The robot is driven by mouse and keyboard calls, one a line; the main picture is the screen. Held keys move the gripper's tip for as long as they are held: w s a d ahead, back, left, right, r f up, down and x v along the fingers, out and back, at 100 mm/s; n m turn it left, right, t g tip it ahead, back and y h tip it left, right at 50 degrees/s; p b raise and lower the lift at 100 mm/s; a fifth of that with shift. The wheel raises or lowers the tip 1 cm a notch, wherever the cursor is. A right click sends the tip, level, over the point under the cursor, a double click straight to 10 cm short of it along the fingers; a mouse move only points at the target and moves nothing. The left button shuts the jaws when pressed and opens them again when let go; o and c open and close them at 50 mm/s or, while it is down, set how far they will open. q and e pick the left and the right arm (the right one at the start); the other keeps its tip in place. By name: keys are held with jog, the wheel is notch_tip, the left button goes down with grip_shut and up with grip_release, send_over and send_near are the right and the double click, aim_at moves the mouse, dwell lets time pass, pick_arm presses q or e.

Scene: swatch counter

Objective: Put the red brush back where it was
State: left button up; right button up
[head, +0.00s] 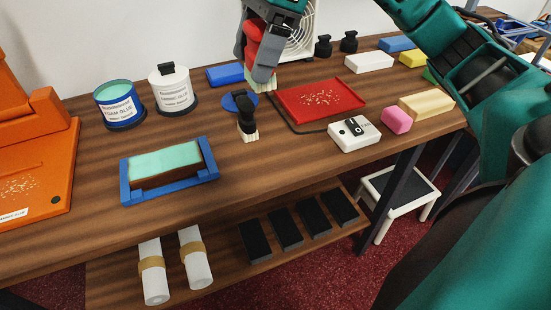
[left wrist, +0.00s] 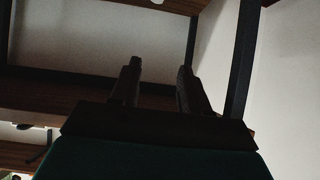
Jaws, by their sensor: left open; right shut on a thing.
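The red brush (head: 253,35) is upright in my right gripper (head: 254,60) at the back middle of the counter, bristles downward. The gripper fingers partly hide it. I cannot tell whether its pale bristles touch the counter. A black brush (head: 245,112) stands bristles down just in front, beside a blue disc (head: 231,101). A red tray (head: 291,94) with pale crumbs lies to the right of the held brush. My left gripper (left wrist: 159,88) is open and empty in the left wrist view; it does not show in the head view.
A white box with a black switch (head: 355,136) sits in front of the tray. Two glue tins, one blue (head: 120,109) and one white (head: 173,91), stand left. A blue-framed block (head: 169,185) is front left. Colored blocks lie right. A white fan (head: 301,35) stands behind.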

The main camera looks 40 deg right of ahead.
jog(key=shift+s+f, duration=0.1)
jog(key=shift+f, duration=0.1)
notch_tip(320, 180, down, 16)
jog(key=shift+d+r+b, duration=0.1)
jog(key=shift+r+b, duration=0.1)
jog(key=shift+b, duration=0.8)
jog(key=shift+f, duration=1.95)
pick_arm(q)
jog(key=shift+w+d+f+h, duration=0.3)
jog(key=shift+d+f, duration=0.1)
jog(key=shift+d, duration=0.15)
jog(key=shift+f, duration=0.1)
pick_arm(e)
jog(key=shift+f, duration=0.1)
jog(key=shift+f+b, duration=0.15)
jog(key=shift+b, duration=0.25)
jog(key=o, duration=1)
